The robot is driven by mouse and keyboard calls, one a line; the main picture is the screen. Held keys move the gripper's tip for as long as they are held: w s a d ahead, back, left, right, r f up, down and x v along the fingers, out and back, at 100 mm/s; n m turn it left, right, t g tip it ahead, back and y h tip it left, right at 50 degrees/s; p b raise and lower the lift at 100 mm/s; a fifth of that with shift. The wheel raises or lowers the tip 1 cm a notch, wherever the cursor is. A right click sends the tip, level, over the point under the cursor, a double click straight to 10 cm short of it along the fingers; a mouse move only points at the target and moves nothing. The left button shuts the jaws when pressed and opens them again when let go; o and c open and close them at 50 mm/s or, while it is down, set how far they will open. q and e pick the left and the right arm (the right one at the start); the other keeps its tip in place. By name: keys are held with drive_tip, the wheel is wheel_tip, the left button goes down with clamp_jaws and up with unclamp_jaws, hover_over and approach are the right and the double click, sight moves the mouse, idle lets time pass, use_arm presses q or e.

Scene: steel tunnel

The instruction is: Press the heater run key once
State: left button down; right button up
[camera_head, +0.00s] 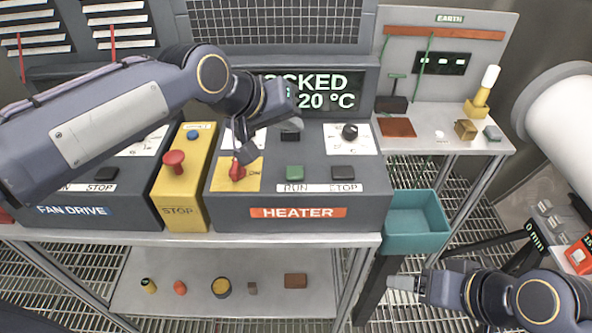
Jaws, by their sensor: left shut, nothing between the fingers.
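The heater box (222,205) stands on the steel bench with an orange HEATER label (298,212). Its green run key (294,172) is above the word RUN, and the dark stop key (343,173) is to its right. My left gripper (242,156) is shut and empty, pointing down over the left part of the box, by the red switch (237,172) on the yellow plate. It is left of the run key; I cannot tell if it touches the switch. My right gripper (391,284) is low at the right, away from the box; its jaws are unclear.
A dark display (330,92) behind reads "OCKED" and "20 °C", partly hidden by my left arm. A yellow box with a red mushroom button (174,162) stands left of the heater. A black knob (350,131) is behind the keys. A teal bin (415,240) hangs at the right.

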sight(291, 174)
idle(0.4)
use_arm(q)
wheel_tip(291, 174, down, 9)
drive_tip(key=b, duration=0.7)
drive_tip(key=shift+r, duration=0.1)
idle(1.6)
drive_tip(key=shift+f+b, duration=0.4)
drive_tip(key=shift+b, duration=0.1)
drive_tip(key=shift+f+b, duration=0.35)
drive_tip(key=shift+f, duration=0.15)
idle(0.5)
drive_tip(key=shift+r+p, duration=0.8)
drive_tip(key=shift+r, duration=0.15)
drive_tip(key=shift+r, duration=0.1)
